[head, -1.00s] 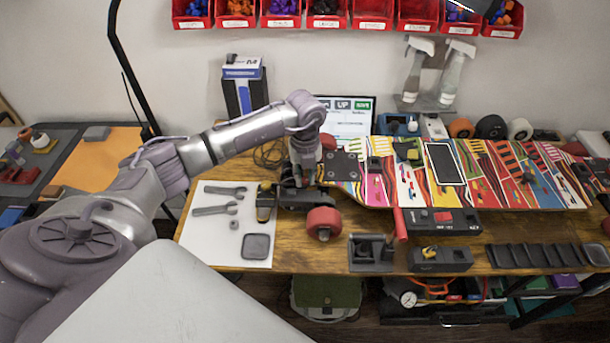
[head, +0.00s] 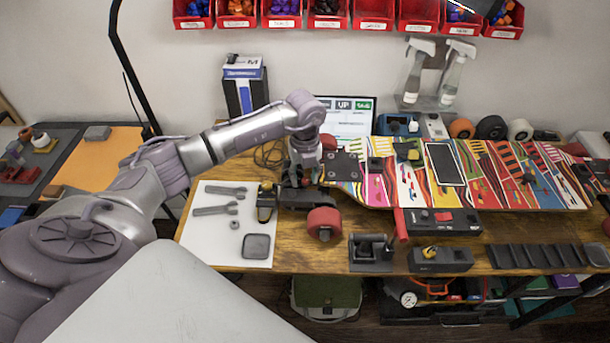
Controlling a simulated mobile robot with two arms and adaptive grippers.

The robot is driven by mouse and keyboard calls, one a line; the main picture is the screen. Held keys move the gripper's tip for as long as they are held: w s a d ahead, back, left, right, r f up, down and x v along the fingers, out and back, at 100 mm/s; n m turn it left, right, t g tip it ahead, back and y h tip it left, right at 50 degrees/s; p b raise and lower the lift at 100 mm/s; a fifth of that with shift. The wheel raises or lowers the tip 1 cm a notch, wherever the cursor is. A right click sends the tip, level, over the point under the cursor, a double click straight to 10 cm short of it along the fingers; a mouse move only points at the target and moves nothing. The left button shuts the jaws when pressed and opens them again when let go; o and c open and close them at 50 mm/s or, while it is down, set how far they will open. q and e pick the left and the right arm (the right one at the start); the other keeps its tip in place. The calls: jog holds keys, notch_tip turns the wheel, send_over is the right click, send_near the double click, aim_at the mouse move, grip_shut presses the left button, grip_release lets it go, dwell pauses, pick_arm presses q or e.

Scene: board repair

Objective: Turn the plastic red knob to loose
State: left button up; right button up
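A colourful skateboard deck (head: 475,172) lies across the workbench. A black truck (head: 305,200) at its left end carries a red wheel (head: 324,222), and another red part (head: 328,141) shows behind my wrist. My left gripper (head: 293,182) points down at the truck, beside the left end of the deck; its fingertips are small and partly hidden, so I cannot tell whether they are shut or touching. A red bar-like part (head: 401,224) stands at the front edge of the deck. I cannot tell which red part is the knob. My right gripper is not in view.
A white sheet (head: 212,244) with wrenches lies left of the truck. A black box (head: 442,221), small black holders (head: 371,252) and a black tray (head: 540,257) line the front edge. Spray bottles (head: 456,72) and red bins (head: 373,14) are at the back wall.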

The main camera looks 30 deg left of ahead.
aim_at(305, 179)
pick_arm(q)
jog(key=shift+r, duration=4)
